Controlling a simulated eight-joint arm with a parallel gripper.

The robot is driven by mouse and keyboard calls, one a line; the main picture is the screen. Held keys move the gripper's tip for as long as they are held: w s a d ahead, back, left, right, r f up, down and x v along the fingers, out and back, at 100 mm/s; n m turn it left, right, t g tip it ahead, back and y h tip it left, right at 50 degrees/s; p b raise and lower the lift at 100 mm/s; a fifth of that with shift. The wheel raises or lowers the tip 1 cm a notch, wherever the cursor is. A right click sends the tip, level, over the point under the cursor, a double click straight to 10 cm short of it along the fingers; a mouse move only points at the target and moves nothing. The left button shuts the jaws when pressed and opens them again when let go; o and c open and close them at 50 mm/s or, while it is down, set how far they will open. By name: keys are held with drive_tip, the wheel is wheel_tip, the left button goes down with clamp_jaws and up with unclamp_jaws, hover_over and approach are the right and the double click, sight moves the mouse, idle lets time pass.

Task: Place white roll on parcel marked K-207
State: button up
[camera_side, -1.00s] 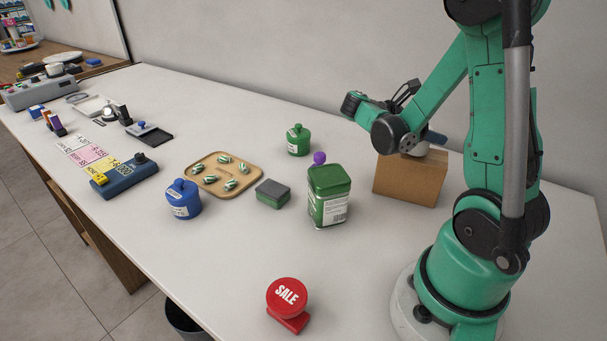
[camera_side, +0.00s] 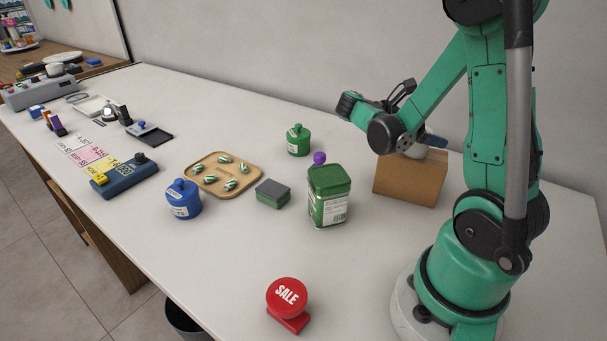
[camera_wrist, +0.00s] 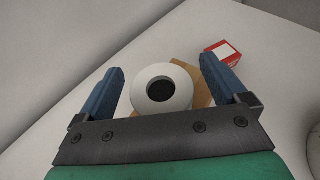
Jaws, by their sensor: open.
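The white roll (camera_wrist: 162,89) shows in the wrist view as a thick ring with a dark centre hole. It rests on the brown cardboard parcel (camera_wrist: 199,93), towards one side of its top. In the side view, a sliver of the roll (camera_side: 416,153) shows on top of the parcel (camera_side: 408,185), mostly hidden by my gripper. No K-207 marking is readable on the parcel. My gripper (camera_wrist: 162,66) is open, its blue fingers to the left and right of the roll with gaps on both sides. A blue finger (camera_side: 433,141) also shows above the parcel in the side view.
A red and white box (camera_wrist: 223,53) lies beyond the parcel. A green tin (camera_side: 329,197), green jar (camera_side: 299,140), blue jar (camera_side: 184,199), wooden tray (camera_side: 226,176) and red SALE stamp (camera_side: 287,303) stand on the counter. The front right counter is mostly clear.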

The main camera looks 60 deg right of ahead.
drive_tip(key=v, duration=0.6)
drive_tip(key=shift+w+a+r, duration=0.1)
drive_tip(key=shift+w+a, duration=0.05)
drive_tip(key=shift+a, duration=0.1)
